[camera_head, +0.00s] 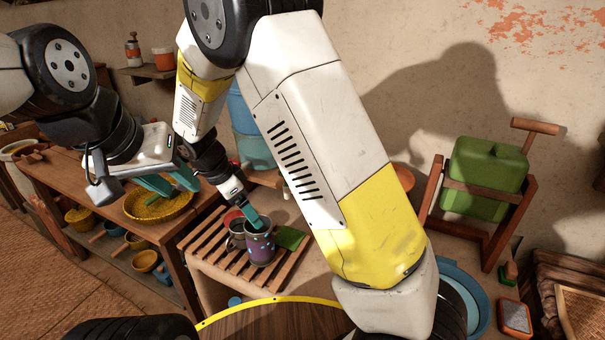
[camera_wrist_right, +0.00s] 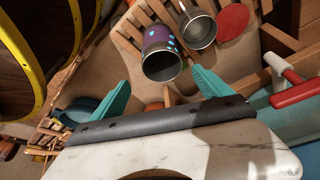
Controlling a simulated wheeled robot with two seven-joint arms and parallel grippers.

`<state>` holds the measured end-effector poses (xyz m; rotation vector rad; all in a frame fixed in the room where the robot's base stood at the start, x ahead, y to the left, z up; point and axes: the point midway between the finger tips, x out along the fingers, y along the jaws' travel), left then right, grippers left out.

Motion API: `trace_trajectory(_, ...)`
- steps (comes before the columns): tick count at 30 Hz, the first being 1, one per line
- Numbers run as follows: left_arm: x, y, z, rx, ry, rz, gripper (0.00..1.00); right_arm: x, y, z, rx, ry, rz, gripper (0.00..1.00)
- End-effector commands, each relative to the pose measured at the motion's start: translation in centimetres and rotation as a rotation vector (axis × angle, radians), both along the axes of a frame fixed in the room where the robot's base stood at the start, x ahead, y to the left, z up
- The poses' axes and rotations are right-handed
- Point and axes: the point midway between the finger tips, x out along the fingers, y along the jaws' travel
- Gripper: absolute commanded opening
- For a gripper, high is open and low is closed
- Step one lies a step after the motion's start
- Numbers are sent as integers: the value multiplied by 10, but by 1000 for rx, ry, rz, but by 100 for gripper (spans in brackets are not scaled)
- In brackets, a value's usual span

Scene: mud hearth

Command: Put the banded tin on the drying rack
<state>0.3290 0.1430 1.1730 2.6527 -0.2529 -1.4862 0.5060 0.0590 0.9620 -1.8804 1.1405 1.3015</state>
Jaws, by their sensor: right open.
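The banded tin (camera_head: 260,249), purple with coloured spots, stands upright on the slatted wooden drying rack (camera_head: 211,262). In the right wrist view the tin (camera_wrist_right: 157,42) shows its open mouth, between and beyond the fingertips. My right gripper (camera_head: 254,218) is just above the tin's rim; in its wrist view the teal fingers (camera_wrist_right: 158,82) are wide apart with nothing between them. Whether a finger touches the rim I cannot tell. My left gripper (camera_head: 172,185) is open and empty above a yellow-filled bowl on the left shelf unit.
A grey metal mug (camera_head: 236,240) stands right beside the tin, with a red disc (camera_wrist_right: 233,20) near it. A green block (camera_head: 291,237) lies at the rack's right. A blue container (camera_head: 248,140) stands behind. My right forearm hides much of the bench's middle.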

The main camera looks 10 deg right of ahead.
Motion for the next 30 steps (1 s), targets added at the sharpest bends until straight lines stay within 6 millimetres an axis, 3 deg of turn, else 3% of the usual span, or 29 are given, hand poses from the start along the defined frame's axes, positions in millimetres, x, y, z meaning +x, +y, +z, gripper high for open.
trace_trajectory(8, 0, 0, 0, 0, 0, 0, 36, -17, -57, 69, 170, 78, 202, 89)
trace_trajectory(18, 0, 0, 0, 0, 0, 0, 36, -68, -130, 149, 309, 8, 576, 89)
trace_trajectory(24, 0, 0, 0, 0, 0, 0, 36, -108, -165, 183, 288, -98, 804, 89)
trace_trajectory(30, 0, 0, 0, 0, 0, 0, 36, -149, -190, 203, 188, -204, 1008, 89)
